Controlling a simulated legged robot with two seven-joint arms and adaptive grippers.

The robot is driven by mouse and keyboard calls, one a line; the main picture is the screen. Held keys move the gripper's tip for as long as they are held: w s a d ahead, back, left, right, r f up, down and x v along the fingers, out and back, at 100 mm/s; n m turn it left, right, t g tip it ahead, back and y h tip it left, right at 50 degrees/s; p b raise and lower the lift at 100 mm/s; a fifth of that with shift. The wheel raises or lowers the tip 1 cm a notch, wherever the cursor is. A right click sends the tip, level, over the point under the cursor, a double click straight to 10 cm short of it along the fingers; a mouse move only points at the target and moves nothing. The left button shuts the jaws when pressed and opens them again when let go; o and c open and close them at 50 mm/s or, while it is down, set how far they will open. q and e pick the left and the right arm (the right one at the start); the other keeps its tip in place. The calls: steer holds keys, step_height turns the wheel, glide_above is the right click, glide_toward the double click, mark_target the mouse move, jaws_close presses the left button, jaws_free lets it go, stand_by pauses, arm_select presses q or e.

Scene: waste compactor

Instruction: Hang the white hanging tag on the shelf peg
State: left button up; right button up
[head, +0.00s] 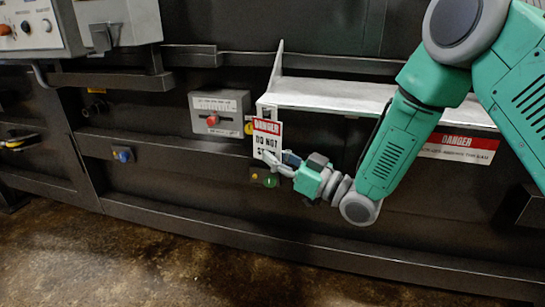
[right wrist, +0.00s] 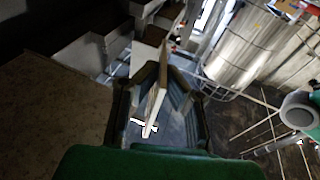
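The white hanging tag (head: 266,136), with a red DANGER band and black lettering, stands upright in front of the left end of the shelf (head: 335,95). My right gripper (head: 278,165) is at its lower right edge, shut on it. In the right wrist view the tag (right wrist: 154,103) shows nearly edge-on between the two dark fingers (right wrist: 160,85), whose tips close in on it. I cannot make out the shelf peg; the tag or shelf may hide it. My left gripper is not in view.
A grey box with a red button (head: 213,121) is on the dark wall left of the tag. A green button (head: 270,180) sits just below the tag. A red and white danger sign (head: 460,147) is under the shelf's right part. The floor (head: 120,255) in front is clear.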

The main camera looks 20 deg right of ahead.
steer(key=o, duration=0.5)
steer(key=shift+d, duration=0.1)
steer(key=shift+d, duration=0.1)
steer(key=v, duration=1.2)
steer(key=s+a+f+m+g+h, duration=0.1)
steer(key=s+f+m+g+h, duration=0.2)
steer(key=f, duration=0.7)
steer(key=s+a+f+m+g+h, duration=0.1)
steer(key=s+f+g+h, duration=0.3)
steer(key=f, duration=0.6)
steer(key=s+d+f+m+g+h, duration=0.1)
steer(key=s+f+g+h, duration=0.2)
steer(key=s, duration=0.8)
steer(key=s+d+f+m+g+h+p, duration=0.1)
steer(key=s+d+f+m+g+h, duration=0.1)
steer(key=s+f, duration=0.5)
steer(key=s+g+h, duration=0.1)
steer(key=s+g, duration=0.1)
steer(key=s, duration=0.2)
steer(key=shift+f+g, duration=0.25)
steer(key=shift+g, duration=0.15)
